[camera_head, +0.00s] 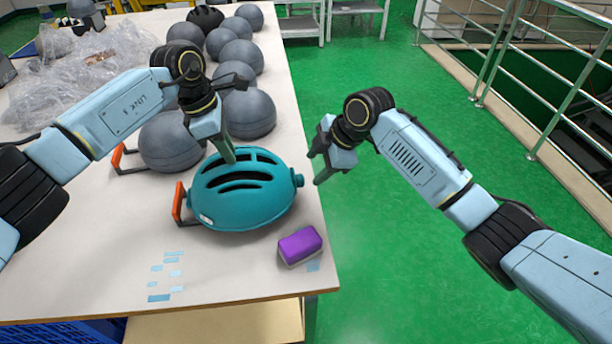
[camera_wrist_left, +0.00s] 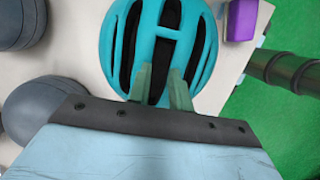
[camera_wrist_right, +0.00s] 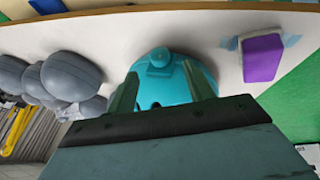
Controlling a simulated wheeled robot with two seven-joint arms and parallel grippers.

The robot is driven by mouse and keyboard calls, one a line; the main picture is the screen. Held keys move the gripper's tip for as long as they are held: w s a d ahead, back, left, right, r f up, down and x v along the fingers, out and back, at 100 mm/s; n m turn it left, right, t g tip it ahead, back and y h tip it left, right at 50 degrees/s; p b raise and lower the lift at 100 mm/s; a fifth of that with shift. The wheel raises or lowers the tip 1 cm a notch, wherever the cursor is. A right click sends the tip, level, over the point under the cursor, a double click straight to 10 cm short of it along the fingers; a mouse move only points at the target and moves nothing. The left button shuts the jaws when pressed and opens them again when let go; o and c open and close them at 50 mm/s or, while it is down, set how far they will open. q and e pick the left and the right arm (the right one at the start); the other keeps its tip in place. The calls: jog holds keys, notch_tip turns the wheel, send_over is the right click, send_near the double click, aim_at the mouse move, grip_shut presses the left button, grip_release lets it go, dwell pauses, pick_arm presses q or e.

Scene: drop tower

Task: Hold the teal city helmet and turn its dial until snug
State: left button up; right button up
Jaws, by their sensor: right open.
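The teal city helmet (camera_head: 240,205) rests on the table near its right edge, with dark vents on top. The exact contact is partly hidden. My right gripper (camera_head: 318,165) is open and empty, right of the helmet and apart from the dial, beyond the table edge.
A purple block (camera_head: 300,246) lies in front of the helmet, near the table's right edge. Several grey balls (camera_head: 172,142) stand behind and left. Crumpled clear plastic (camera_head: 85,70) covers the far left. Blue tape pieces (camera_head: 168,272) mark the bare front table (camera_head: 90,270). Green floor lies right.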

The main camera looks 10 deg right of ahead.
aim_at(300, 181)
jog(key=x, duration=0.6)
jog(key=shift+a+f, duration=0.1)
jog(key=shift+f, duration=0.05)
jog(key=c, duration=1)
jog(key=shift+w, duration=0.1)
jog(key=shift+w+m+g, duration=0.2)
jog(key=shift+g, duration=0.65)
jog(key=shift+w+m+g, duration=0.2)
jog(key=shift+g, duration=0.65)
jog(key=shift+s+g, duration=0.15)
jog(key=shift+g, duration=0.35)
